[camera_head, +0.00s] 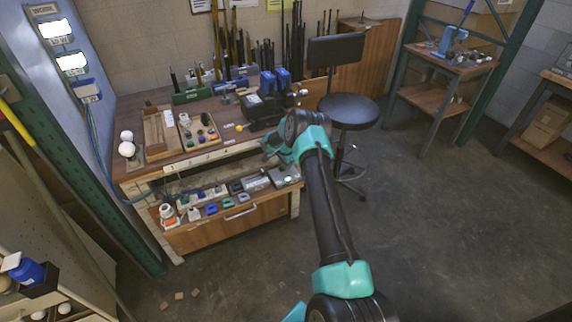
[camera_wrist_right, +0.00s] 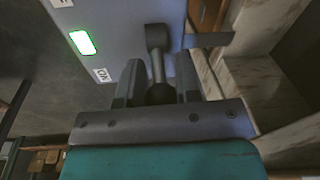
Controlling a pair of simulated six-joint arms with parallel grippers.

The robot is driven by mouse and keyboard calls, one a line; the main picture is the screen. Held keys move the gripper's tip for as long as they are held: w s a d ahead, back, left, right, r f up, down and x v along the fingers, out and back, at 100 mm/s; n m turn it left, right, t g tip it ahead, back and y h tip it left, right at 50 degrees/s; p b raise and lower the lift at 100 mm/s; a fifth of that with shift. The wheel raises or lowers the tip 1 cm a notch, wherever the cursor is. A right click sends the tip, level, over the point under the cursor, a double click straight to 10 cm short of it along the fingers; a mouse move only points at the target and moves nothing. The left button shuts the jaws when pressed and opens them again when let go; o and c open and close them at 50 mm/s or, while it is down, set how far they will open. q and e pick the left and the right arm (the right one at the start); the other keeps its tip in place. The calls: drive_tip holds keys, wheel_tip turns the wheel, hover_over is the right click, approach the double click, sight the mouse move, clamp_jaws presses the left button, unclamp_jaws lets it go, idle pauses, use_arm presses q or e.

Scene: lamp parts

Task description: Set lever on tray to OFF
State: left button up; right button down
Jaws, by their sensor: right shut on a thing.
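My right gripper (camera_head: 270,152) is at the front right of the workbench, over a grey device (camera_head: 284,177) with a lit green light. In the right wrist view, the grey device face (camera_wrist_right: 112,28) shows a dark lever (camera_wrist_right: 156,62) with a round knob. My right gripper (camera_wrist_right: 158,82) is shut on the lever, a finger on either side. The green light (camera_wrist_right: 82,42) is lit. A white label (camera_wrist_right: 103,75) near it seems to read ON, turned around; another label (camera_wrist_right: 62,3) is cut off by the frame edge. My left gripper is not in view.
The workbench top (camera_head: 215,150) above carries a wooden tray of small parts (camera_head: 198,130) and a black box (camera_head: 262,107). Small blue and white items line the lower shelf left of the device. A black stool (camera_head: 348,110) stands behind my arm. The floor at right is clear.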

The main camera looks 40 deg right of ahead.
drive_tip(key=shift+w+a+r+g+h, duration=0.1)
drive_tip(key=shift+a+g+h, duration=0.25)
drive_tip(key=shift+h, duration=0.6)
drive_tip(key=shift+w+a+r+g+h, duration=0.1)
drive_tip(key=shift+a+g+h, duration=0.2)
drive_tip(key=shift+h, duration=0.7)
drive_tip(key=shift+w+a+r+g+h, duration=0.1)
drive_tip(key=shift+a+g+h, duration=0.25)
drive_tip(key=shift+h, duration=0.6)
drive_tip(key=c, duration=0.9)
unclamp_jaws()
drive_tip(key=shift+c, duration=0.2)
drive_tip(key=v, duration=1.7)
drive_tip(key=shift+a, duration=0.15)
drive_tip(key=shift+r, duration=0.1)
drive_tip(key=shift+c, duration=0.2)
